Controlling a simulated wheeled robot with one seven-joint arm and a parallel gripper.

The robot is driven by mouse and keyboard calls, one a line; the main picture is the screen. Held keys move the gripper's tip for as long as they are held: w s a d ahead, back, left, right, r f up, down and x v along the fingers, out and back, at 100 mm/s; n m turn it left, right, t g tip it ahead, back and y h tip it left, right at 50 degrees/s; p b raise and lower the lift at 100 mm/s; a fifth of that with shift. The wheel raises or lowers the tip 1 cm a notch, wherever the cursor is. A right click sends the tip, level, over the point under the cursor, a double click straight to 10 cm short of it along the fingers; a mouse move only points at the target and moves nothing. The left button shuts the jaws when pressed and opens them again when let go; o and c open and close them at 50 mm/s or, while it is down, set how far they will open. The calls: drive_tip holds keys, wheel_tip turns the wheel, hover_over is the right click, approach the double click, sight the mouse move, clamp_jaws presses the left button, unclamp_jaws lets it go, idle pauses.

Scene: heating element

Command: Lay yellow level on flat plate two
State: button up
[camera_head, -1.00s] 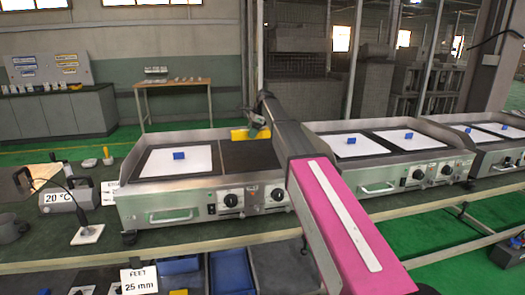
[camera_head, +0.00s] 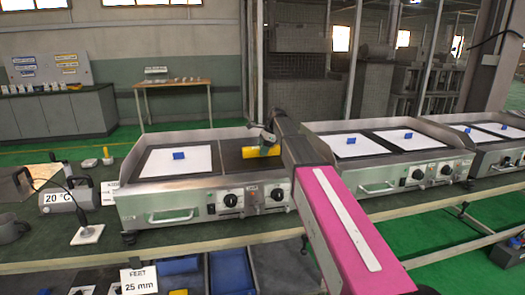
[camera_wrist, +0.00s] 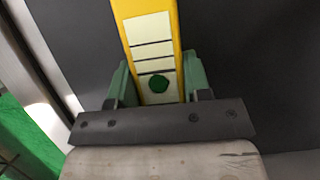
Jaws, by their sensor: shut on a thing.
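The yellow level (camera_head: 262,152) is in my gripper (camera_head: 266,142), over the dark flat plate (camera_head: 236,160) on the right half of the left griddle. In the wrist view the level (camera_wrist: 152,45) shows a pale face with dark lines and a green round spot, held between the green fingers of my gripper (camera_wrist: 159,82). The dark plate (camera_wrist: 240,50) lies behind it. I cannot tell whether the level touches the plate. The other plate on this griddle (camera_head: 175,161) is covered by a white sheet with a small blue block.
Two more griddles (camera_head: 390,150) stand to the right, with white sheets and blue blocks on top. A grey device marked 20 °C (camera_head: 62,197) and a stand on a white base (camera_head: 87,235) are at the left. The griddle's raised back and side walls border the plate.

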drive_tip(key=o, duration=1.1)
drive_tip(key=shift+o, duration=0.2)
drive_tip(key=v, duration=1.2)
drive_tip(key=shift+a, duration=0.1)
